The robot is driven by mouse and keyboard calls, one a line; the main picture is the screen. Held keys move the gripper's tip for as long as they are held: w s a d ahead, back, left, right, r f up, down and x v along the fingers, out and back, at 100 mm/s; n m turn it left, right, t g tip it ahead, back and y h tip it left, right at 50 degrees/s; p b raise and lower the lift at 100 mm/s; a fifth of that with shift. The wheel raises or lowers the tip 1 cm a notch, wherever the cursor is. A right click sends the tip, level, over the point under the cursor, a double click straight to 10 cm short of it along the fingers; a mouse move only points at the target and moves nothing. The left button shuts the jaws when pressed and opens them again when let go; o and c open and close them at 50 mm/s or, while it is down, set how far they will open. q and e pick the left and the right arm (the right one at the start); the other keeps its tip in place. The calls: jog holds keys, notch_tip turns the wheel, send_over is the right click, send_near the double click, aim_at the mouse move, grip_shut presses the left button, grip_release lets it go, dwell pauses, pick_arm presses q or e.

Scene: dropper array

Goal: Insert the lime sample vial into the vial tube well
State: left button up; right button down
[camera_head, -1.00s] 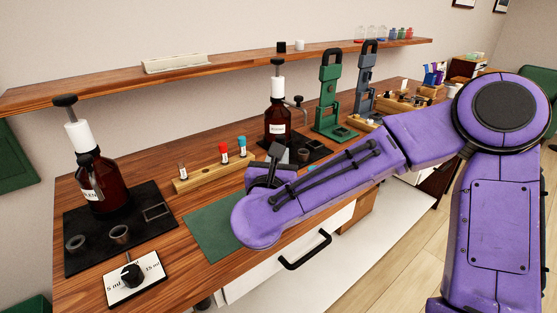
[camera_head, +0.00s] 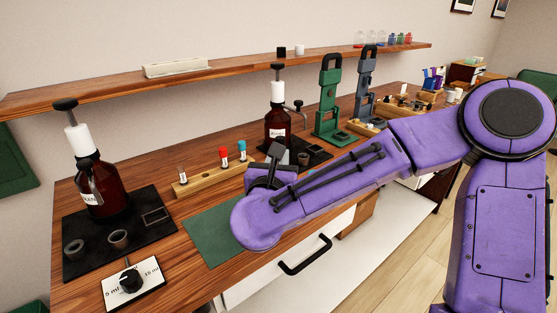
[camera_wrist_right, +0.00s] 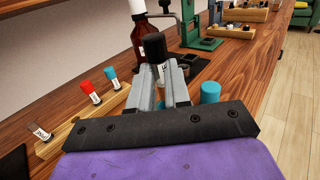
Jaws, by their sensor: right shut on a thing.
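My right gripper (camera_wrist_right: 160,90) is shut on a small black-capped thing (camera_wrist_right: 154,47), seen between and above its fingers in the right wrist view. Its body is mostly hidden, and I cannot make out a lime colour on it. In the head view the right gripper (camera_head: 273,158) is over the bench, right of the green mat. A wooden rack (camera_head: 207,179) holds a clear vial (camera_head: 182,170), a red-capped vial (camera_head: 223,156) and a cyan-capped vial (camera_head: 242,151). A cyan cylinder (camera_wrist_right: 210,92) stands beyond the gripper at right. I cannot pick out which hole is the vial tube well.
A brown bottle (camera_head: 277,120) stands behind the gripper; another (camera_head: 95,185) stands on a black mat (camera_head: 130,245) with small cups at left. A green press (camera_head: 328,105) stands farther right. The green mat (camera_head: 212,240) has bare room.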

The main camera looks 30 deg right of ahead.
dwell(0.6)
jog(key=shift+b, duration=0.3)
dwell(0.4)
jog(key=shift+b, duration=0.3)
jog(key=shift+f, duration=0.2)
jog(key=shift+f+b, duration=0.3)
jog(key=shift+b, duration=0.2)
jog(key=shift+f+b, duration=1.9)
jog(key=shift+b, duration=0.1)
jog(key=c, duration=1)
grip_release()
